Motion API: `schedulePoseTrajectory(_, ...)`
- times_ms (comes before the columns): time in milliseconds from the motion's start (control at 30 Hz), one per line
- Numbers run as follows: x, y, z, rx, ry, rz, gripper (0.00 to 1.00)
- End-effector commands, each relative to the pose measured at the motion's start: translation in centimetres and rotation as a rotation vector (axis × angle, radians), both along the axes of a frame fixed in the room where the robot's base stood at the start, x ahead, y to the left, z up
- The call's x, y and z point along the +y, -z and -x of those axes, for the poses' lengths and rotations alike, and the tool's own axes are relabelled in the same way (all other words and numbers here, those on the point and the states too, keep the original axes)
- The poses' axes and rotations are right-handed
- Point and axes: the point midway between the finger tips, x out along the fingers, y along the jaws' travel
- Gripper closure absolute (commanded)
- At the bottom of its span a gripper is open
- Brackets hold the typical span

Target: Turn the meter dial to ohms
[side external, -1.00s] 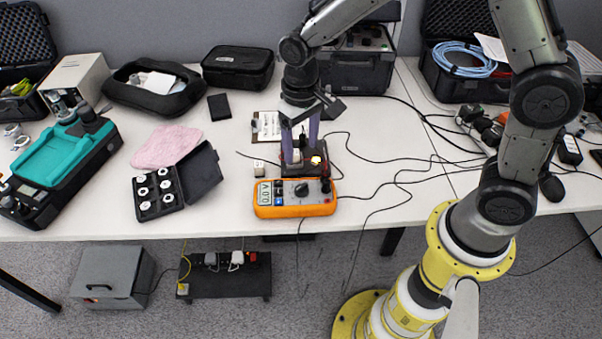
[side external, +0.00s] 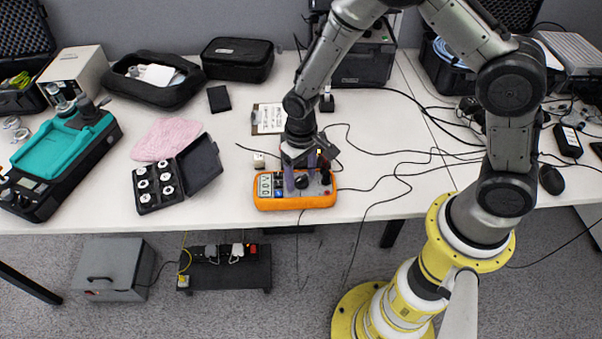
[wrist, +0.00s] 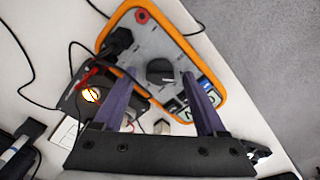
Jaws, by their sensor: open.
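The orange multimeter (side external: 265,203) lies face up near the table's front edge, its display reading about 0.0 V. It also shows in the wrist view (wrist: 215,80). Its black round dial (wrist: 160,72) sits mid-face, between and just beyond my fingertips in the wrist view. In the side view the dial (side external: 303,181) is partly hidden by my fingers. My gripper (side external: 300,188) is open, with purple fingers pointing down over the meter; in the wrist view (wrist: 160,76) the fingers stand either side of the dial. I cannot tell whether they touch it.
A dark device with a lit lamp (wrist: 91,95) stands right behind the meter. Black cables (side external: 400,175) run across the table to the right. A black case of white parts (side external: 160,188) and a pink cloth (side external: 166,138) lie left. The table's front edge is close.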

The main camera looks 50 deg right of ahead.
Motion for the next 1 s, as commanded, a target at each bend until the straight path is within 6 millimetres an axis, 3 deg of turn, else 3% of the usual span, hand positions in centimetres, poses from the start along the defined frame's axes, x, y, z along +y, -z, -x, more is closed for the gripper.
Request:
schedulePoseTrajectory(133, 0.00, -0.02, -0.01, 0.000, 0.000, 0.000, 0.28)
schedulePoseTrajectory(533, 0.00, -0.06, -0.01, 0.000, 0.000, 0.000, 1.00)
schedulePoseTrajectory(1000, -0.02, -0.09, 0.00, 0.000, 0.093, 0.000, 1.00)
